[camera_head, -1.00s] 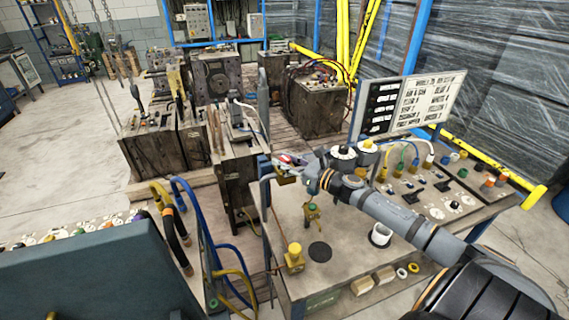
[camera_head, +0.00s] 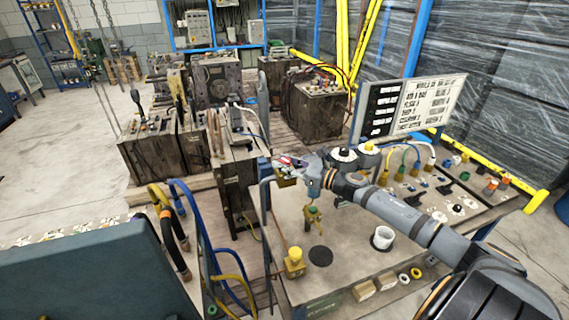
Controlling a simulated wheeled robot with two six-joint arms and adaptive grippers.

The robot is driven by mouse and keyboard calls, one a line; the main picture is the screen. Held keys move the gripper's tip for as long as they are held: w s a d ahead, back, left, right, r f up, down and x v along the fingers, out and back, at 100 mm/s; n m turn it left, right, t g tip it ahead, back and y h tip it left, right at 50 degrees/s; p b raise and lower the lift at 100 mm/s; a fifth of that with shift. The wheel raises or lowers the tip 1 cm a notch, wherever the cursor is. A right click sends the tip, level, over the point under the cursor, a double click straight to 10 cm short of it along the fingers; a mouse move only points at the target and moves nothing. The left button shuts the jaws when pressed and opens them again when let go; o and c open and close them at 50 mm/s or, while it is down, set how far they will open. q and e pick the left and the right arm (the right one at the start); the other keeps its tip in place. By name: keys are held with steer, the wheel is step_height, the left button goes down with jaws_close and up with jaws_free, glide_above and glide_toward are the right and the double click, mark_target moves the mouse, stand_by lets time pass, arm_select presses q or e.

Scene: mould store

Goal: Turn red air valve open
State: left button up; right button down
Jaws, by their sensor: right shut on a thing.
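The red valve handle (camera_head: 284,159) shows as a small red patch at the far left corner of the workbench (camera_head: 345,265). A brass-yellow body (camera_head: 286,182) sits just below it. My right gripper (camera_head: 298,168) reaches across the bench from the right and is shut on the red handle. Its fingers hide much of the handle, and its exact angle is hard to tell. My left gripper is not in view.
Hoses (camera_head: 190,215) hang at left.

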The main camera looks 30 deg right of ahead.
steer(key=shift+w+r, duration=0.1)
steer(key=shift+r, duration=0.15)
stand_by(0.5)
steer(key=c, duration=1.4)
jaws_free()
steer(key=o, duration=0.4)
steer(key=shift+o, duration=0.2)
steer(key=shift+f, duration=0.1)
